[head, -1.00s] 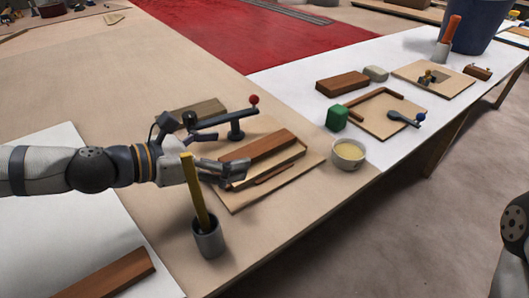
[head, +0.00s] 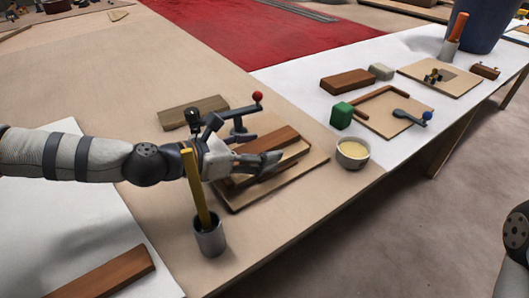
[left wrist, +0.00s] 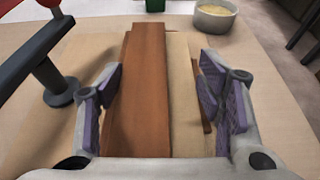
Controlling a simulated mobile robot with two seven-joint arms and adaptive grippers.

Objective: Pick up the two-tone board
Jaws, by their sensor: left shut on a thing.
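The two-tone board (head: 286,138) is long, with a reddish-brown strip beside a pale tan strip. It lies on a thin plywood panel (head: 236,207) on the bench. In the left wrist view the board (left wrist: 147,80) runs lengthwise away from me, brown on the left and tan on the right. My left gripper (head: 258,149) is at the board's near-left part in the head view, with its fingers on either side. My right gripper is out of view.
A grey cup (head: 209,241) with a yellow stick (head: 194,185) stands close in front of my left wrist. A dark clamp-like lever with a red knob (head: 257,97) stands just behind the board. A bowl (head: 353,153) and a green block (head: 341,115) are to the right.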

